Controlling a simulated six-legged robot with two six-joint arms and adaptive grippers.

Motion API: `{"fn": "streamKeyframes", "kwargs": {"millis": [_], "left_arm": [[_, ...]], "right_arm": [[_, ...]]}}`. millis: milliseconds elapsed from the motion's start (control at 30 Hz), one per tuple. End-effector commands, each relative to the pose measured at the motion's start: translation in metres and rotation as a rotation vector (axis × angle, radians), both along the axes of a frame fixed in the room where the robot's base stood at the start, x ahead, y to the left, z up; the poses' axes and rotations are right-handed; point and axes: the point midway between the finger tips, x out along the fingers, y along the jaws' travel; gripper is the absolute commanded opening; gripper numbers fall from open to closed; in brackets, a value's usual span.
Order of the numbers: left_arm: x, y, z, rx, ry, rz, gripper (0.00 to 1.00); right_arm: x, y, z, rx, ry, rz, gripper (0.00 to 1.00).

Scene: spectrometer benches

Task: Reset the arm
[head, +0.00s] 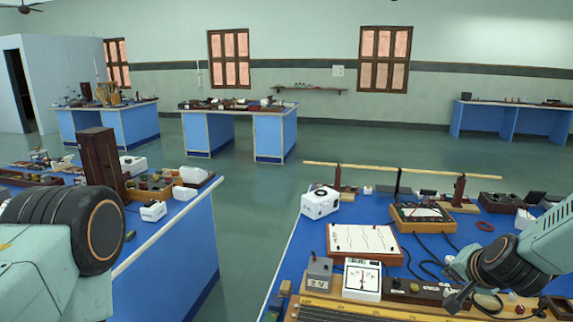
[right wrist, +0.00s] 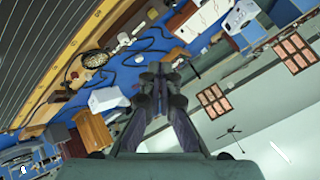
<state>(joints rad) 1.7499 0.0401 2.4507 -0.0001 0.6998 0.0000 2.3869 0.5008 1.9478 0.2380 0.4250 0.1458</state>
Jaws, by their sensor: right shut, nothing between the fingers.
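My right gripper (head: 456,292) is at the lower right of the head view, over the front right of the near blue bench (head: 290,262). In the right wrist view its fingers (right wrist: 160,78) are together, with nothing held between them. My right arm comes in from the right edge. My left arm shows only as a large joint at the left edge of the head view, and the left gripper is out of the picture.
A second blue bench (head: 178,255) stands at left. Green floor is free between the benches.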

Motion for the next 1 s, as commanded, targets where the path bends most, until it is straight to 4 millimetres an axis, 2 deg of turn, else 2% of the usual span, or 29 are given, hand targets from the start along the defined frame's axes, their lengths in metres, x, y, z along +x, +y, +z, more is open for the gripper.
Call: {"fn": "streamKeyframes", "kwargs": {"millis": [67, 167, 367, 467, 667, 800, 1000], "left_arm": [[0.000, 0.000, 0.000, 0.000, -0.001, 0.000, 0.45], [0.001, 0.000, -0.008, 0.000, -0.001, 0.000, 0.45], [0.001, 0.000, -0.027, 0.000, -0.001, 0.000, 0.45], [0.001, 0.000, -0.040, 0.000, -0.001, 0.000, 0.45], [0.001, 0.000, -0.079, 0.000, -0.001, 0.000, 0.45], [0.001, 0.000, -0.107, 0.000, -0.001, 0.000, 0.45], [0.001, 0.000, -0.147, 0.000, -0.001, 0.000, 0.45]], "right_arm": [[-0.010, 0.009, -0.005, -0.055, 0.001, 0.055, 0.00], [-0.025, 0.023, -0.028, -0.102, 0.032, 0.116, 0.00], [-0.060, 0.047, -0.083, -0.166, 0.115, 0.224, 0.00], [-0.086, 0.061, -0.119, -0.197, 0.172, 0.291, 0.00], [-0.167, 0.093, -0.215, -0.252, 0.338, 0.467, 0.00], [-0.233, 0.112, -0.277, -0.268, 0.466, 0.593, 0.00], [-0.329, 0.130, -0.349, -0.259, 0.653, 0.748, 0.00]]}}
